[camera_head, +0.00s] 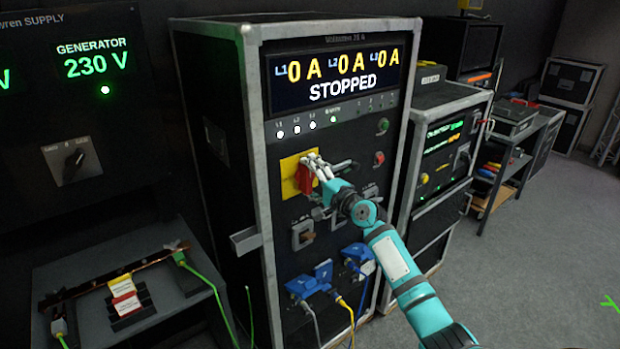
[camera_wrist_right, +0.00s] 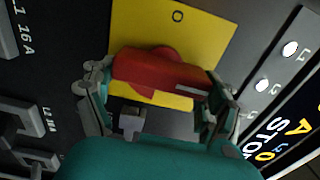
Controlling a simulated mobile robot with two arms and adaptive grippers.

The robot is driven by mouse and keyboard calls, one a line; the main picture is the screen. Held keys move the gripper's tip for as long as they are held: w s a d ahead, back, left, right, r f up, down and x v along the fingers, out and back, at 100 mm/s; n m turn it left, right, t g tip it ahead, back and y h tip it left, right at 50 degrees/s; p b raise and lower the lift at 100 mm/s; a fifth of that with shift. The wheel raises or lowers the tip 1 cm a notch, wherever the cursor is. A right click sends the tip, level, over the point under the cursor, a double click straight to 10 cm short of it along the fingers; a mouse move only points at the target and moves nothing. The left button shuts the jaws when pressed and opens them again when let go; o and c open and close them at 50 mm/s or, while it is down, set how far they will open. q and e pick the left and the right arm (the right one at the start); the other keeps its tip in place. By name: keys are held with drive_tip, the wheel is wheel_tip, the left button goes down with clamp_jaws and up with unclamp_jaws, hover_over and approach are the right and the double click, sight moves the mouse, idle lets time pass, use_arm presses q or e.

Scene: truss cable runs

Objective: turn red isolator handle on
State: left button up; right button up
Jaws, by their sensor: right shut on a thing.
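The red isolator handle (camera_head: 304,179) sits on a yellow plate (camera_head: 289,168) on the front of the tall black rack cabinet. In the right wrist view the red handle (camera_wrist_right: 160,72) lies between my fingers, in front of the yellow plate (camera_wrist_right: 150,22) with an "O" mark near its top edge. My right gripper (camera_head: 318,172) is shut on the handle, one finger at each end of it. The cabinet's display (camera_head: 335,75) reads "0 A" three times and "STOPPED". My left gripper is not in view.
Blue connectors (camera_head: 310,282) with cables stand out below the handle. Green (camera_head: 382,126) and red (camera_head: 379,158) buttons are to its right. A generator panel (camera_head: 75,70) reading 230 V is at left, above a grey bench (camera_head: 185,300).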

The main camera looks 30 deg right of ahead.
drive_tip(key=o, duration=1)
drive_tip(key=shift+c, duration=0.2)
drive_tip(key=s+d, duration=0.1)
drive_tip(key=s, duration=1.1)
